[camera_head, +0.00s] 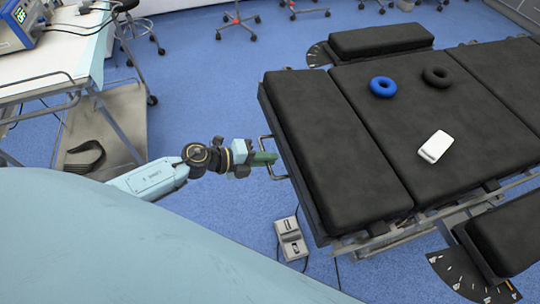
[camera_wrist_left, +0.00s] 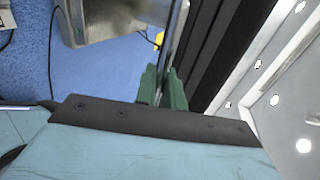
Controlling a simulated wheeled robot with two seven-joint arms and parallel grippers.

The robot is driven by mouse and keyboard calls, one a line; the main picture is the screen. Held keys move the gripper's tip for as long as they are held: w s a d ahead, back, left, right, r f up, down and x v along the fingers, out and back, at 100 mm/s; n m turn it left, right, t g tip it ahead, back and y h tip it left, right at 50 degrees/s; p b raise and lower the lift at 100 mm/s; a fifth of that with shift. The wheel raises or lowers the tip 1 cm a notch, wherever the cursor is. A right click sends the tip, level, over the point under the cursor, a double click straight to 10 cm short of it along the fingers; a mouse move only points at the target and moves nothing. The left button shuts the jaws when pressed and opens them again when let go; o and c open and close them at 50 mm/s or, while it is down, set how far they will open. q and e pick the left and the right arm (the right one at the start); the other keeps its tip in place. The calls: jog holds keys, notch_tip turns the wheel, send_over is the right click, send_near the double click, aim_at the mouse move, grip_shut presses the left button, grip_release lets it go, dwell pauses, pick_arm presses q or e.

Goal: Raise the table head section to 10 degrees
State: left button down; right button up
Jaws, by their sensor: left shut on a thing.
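The operating table's head section (camera_head: 330,150) is a black padded panel at the table's left end. It looks about level with the main table pad (camera_head: 450,115). A metal handle (camera_head: 268,143) sticks out from the head section's left edge. My left gripper (camera_head: 268,158), with green fingers, is shut on this handle from the left. In the left wrist view the green fingers (camera_wrist_left: 162,88) close around a thin bar beside the dark table edge. The fingers hide part of the handle. My right gripper is in neither view.
A blue ring (camera_head: 382,87), a black ring (camera_head: 437,77) and a white box (camera_head: 435,147) lie on the main pad. Black arm boards (camera_head: 380,40) extend at both sides. A foot pedal (camera_head: 291,238) lies on the floor below the head section. A trolley (camera_head: 60,75) stands at left.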

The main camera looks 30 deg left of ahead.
pick_arm(q)
jog(key=shift+w+r, duration=0.1)
jog(key=shift+r, duration=0.15)
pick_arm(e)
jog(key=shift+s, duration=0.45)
pick_arm(q)
jog(key=c, duration=1.6)
grip_release()
jog(key=shift+f, duration=0.1)
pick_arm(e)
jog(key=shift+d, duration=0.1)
